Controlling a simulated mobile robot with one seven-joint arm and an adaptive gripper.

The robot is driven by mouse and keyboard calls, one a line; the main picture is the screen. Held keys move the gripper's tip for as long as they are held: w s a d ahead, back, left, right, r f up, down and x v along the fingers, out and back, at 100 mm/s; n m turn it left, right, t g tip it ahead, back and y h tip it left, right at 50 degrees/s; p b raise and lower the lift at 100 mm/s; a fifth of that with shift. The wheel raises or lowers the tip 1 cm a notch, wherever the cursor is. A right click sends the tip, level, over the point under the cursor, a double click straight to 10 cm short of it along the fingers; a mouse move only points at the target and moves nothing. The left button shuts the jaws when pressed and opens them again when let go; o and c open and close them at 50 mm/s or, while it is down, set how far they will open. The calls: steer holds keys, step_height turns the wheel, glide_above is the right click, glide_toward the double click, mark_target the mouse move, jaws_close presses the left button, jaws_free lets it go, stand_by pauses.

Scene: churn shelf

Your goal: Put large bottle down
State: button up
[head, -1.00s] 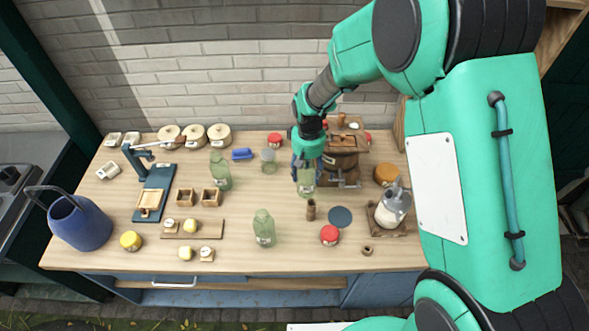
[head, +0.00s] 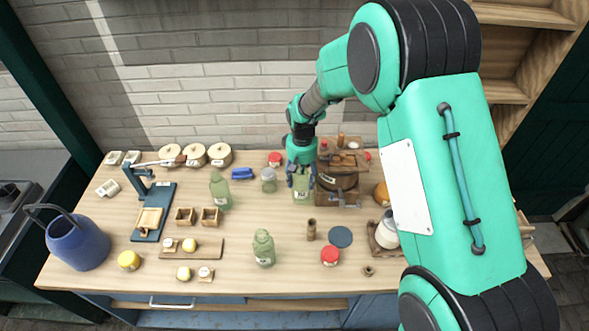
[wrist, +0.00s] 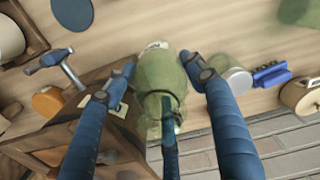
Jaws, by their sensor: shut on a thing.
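My gripper (head: 301,172) is shut on a green glass bottle (head: 303,193) with a pale label, in front of the wooden churn in the head view. In the wrist view the bottle (wrist: 160,72) stands between my blue fingers (wrist: 161,66), one on each side of it. I cannot tell whether its base touches the table (head: 120,225). Two other green bottles stand on the table, one back left (head: 220,192) and one at the front middle (head: 264,249).
The wooden churn (head: 340,182) is close to the right of the held bottle. A grey-lidded jar (head: 269,180) and a blue clip (head: 242,173) are to its left. A wooden cylinder (head: 311,230) and a dark blue disc (head: 340,237) lie in front.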

steer(key=w+a, duration=0.2)
steer(key=w, duration=0.7)
steer(key=shift+f, duration=0.45)
steer(key=shift+a, duration=0.1)
steer(key=shift+f, duration=1.85)
steer(key=o, duration=1.4)
steer(key=shift+o, duration=0.2)
step_height(320, 180, up, 12)
